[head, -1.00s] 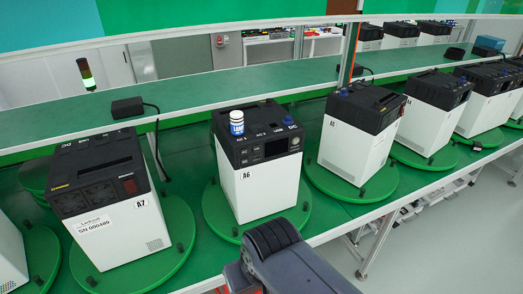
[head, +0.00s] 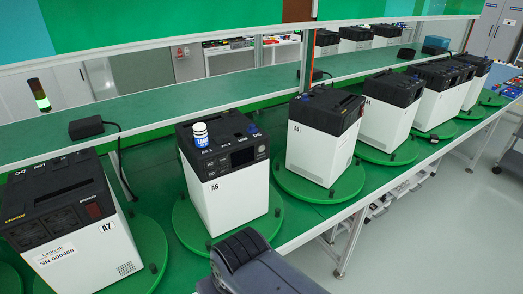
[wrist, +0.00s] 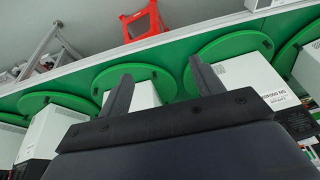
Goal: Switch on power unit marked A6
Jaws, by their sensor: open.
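The power unit marked A6 (head: 227,199) is a white box with a black top, standing upright on a green turntable (head: 188,226) in the middle of the head view. Its front panel (head: 243,156) has a dark screen and buttons; whether it is lit I cannot tell. A small white and blue bottle (head: 200,136) stands on its top. In the head view my arm is at the bottom, in front of A6, and the fingertips are out of sight. In the wrist view my gripper (wrist: 158,78) is open and empty, its two fingers apart.
Unit A7 (head: 82,242) stands to the left of A6, and unit A5 (head: 319,149) to the right, each on a turntable. More units follow to the right. A green shelf (head: 170,112) runs behind with a black adapter (head: 86,128). The floor (head: 440,240) at front right is clear.

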